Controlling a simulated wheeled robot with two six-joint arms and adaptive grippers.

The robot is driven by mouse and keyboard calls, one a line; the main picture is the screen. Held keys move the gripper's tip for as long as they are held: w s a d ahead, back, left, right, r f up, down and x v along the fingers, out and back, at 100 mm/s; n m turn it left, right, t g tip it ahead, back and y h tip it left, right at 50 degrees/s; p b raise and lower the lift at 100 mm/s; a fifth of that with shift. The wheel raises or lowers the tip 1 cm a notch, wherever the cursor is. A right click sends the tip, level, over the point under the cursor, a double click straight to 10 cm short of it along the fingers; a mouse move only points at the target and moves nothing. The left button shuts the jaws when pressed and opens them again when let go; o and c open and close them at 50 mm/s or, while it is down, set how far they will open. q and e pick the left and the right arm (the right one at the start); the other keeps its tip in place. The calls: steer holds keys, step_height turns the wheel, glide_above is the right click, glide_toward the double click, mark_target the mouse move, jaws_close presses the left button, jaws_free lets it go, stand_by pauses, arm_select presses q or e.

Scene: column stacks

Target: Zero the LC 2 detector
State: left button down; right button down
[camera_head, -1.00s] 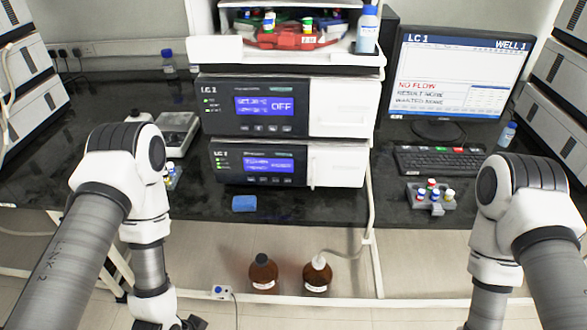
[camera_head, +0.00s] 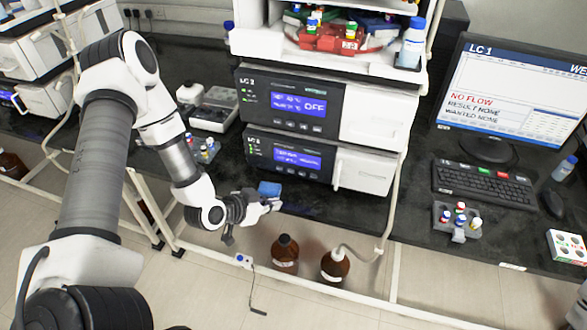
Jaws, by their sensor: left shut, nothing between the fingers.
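The middle column stack has two dark-fronted modules with lit blue displays. The upper module (camera_head: 290,103) shows OFF on its display. The lower module (camera_head: 282,158) has a blue display with text too small to read surely and a row of small buttons under it. Their small LC labels are hard to read for certain. My right gripper is out of view.
A monitor (camera_head: 515,95) headed LC 1 and a keyboard (camera_head: 484,184) stand right. A vial rack (camera_head: 457,222) sits before the keyboard. Two brown bottles (camera_head: 285,253) stand below the bench edge. A white-lidded device (camera_head: 212,108) is left of the stack. Another stack (camera_head: 45,45) stands far left.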

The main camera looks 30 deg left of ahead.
mark_target(291, 171)
arm_select(q)
steer(key=w+b, duration=0.1)
steer(key=w, duration=0.2)
steer(key=w+a+b, duration=0.1)
steer(key=w, duration=0.3)
steer(key=shift+w+a+f+b, duration=0.15)
steer(key=shift+w+a+b, duration=0.05)
steer(key=shift+b, duration=0.15)
steer(key=shift+w+a, duration=0.2)
steer(key=shift+w, duration=0.5)
steer(key=shift+w, duration=0.15)
stand_by(0.5)
steer(key=shift+w+a+b, duration=0.1)
steer(key=shift+w+b, duration=0.2)
